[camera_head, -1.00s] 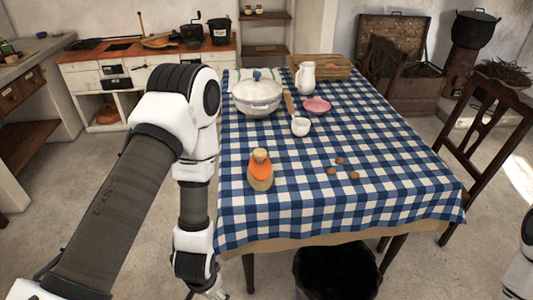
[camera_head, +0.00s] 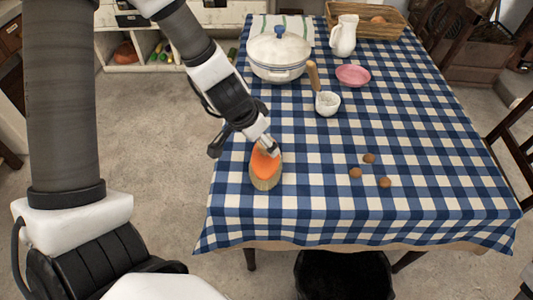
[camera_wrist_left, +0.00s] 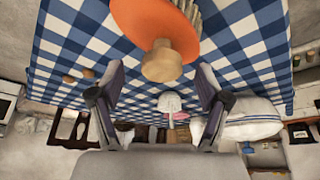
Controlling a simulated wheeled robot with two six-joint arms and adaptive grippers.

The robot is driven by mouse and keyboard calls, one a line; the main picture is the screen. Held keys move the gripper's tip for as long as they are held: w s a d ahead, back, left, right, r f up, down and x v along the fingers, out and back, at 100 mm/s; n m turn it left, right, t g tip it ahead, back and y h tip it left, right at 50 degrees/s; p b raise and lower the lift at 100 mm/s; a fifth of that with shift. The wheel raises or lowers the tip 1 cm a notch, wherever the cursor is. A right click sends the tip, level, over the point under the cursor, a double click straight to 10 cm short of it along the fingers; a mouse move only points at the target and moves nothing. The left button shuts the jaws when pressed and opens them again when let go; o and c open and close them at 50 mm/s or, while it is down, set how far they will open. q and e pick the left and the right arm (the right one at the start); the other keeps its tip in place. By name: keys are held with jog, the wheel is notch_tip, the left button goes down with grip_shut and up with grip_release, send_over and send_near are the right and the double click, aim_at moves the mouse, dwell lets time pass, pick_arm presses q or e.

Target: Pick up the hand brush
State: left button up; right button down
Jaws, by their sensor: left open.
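The hand brush (camera_head: 266,170) has an orange body, a pale bristle end and a wooden knob. It stands on the checked tablecloth near the table's left edge. My left gripper (camera_head: 270,149) is over its far end and hides the knob in the head view. In the left wrist view the orange brush body (camera_wrist_left: 152,22) is at the top, with the knob pointing towards my open left gripper (camera_wrist_left: 161,88). The knob appears just beyond the fingertips, and nothing is held. My right gripper is out of view.
Small brown round things (camera_head: 369,158) lie right of the brush. Behind stand a white mortar (camera_head: 327,104), a pink bowl (camera_head: 352,76), a lidded white pot (camera_head: 279,55) and a white jug (camera_head: 343,36). A black bin (camera_head: 345,278) stands below the table's front edge.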

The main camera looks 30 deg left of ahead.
pick_arm(q)
jog(key=b+x, duration=0.1)
jog(key=x, duration=0.1)
jog(key=b+x, duration=0.1)
jog(key=x, duration=0.1)
jog(key=shift+w+a, duration=0.1)
jog(key=shift+a, duration=0.1)
jog(key=shift+d+r, duration=0.15)
jog(key=shift+r, duration=0.15)
jog(key=shift+c, duration=1)
grip_shut()
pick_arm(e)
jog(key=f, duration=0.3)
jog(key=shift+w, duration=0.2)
pick_arm(q)
jog(key=shift+r+p, duration=0.1)
jog(key=shift+p, duration=0.25)
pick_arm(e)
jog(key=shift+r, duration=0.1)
